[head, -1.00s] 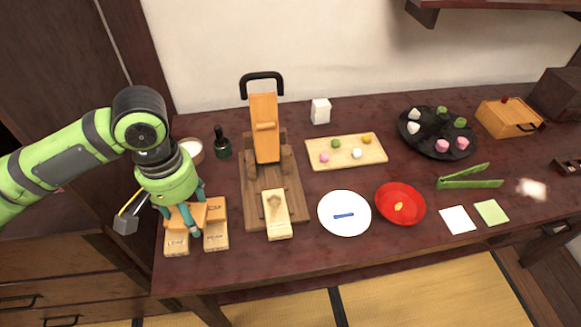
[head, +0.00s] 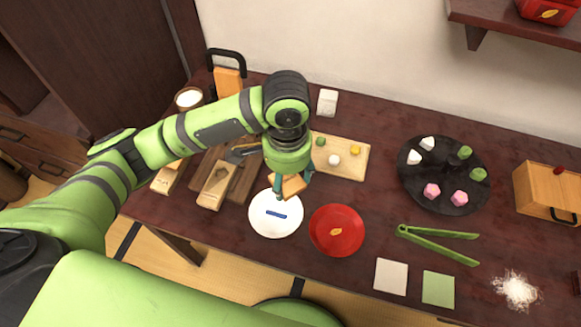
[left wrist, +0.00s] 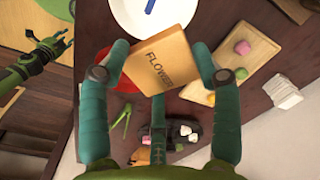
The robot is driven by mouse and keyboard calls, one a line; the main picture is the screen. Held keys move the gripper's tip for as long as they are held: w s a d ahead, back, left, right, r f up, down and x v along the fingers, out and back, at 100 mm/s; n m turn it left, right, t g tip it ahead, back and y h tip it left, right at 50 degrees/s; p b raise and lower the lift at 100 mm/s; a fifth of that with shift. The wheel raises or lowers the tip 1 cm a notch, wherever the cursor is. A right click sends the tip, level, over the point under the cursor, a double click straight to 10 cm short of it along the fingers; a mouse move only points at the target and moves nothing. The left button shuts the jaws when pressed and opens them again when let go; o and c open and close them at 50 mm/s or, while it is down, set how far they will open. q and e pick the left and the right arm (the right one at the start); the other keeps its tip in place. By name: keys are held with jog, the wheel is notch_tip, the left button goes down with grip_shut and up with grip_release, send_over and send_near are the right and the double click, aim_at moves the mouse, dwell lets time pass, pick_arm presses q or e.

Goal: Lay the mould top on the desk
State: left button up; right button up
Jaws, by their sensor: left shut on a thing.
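The mould top, an orange wooden block (head: 294,187) marked FLOWER, is between the fingers of my left gripper (head: 291,182). In the left wrist view the mould top (left wrist: 160,60) shows its lettered face, with gripper fingers on either side. My left gripper is shut on it and holds it over the right edge of the white plate (head: 262,222), above the dark red desk (head: 365,112). My right gripper (left wrist: 55,44) shows small at the left of the left wrist view, and its finger opening is unclear.
A red plate (head: 337,247) stands right of the white plate. A wooden board (head: 358,174) with sweets lies behind. A black round tray (head: 415,188), green tongs (head: 440,242) and paper squares (head: 391,276) are further right. Bare desk shows between board and tray.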

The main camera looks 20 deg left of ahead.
pick_arm(q)
jog(key=shift+s+d+m, duration=0.25)
jog(key=shift+d+m, duration=0.25)
jog(key=shift+d, duration=0.25)
jog(key=shift+f, duration=0.25)
jog(key=shift+m, duration=0.3)
jog(key=w+a+f, duration=0.2)
jog(key=w, duration=0.1)
jog(key=w+a+f, duration=0.1)
jog(key=w+f, duration=0.1)
jog(key=w, duration=0.1)
jog(key=w+a+f, duration=0.2)
jog(key=w+f, duration=0.1)
jog(key=w, duration=0.1)
jog(key=shift+a, duration=0.3)
notch_tip(320, 180, down, 3)
jog(key=shift+f+p, duration=0.1)
jog(key=shift+p, duration=0.3)
jog(key=shift+f, duration=0.4)
pick_arm(e)
jog(key=shift+w+a+r, duration=0.1)
jog(key=shift+a+r, duration=0.05)
jog(key=shift+r, duration=0.25)
jog(key=shift+w+a+r, duration=0.1)
jog(key=shift+r, duration=0.3)
pick_arm(q)
jog(key=shift+f, duration=0.6)
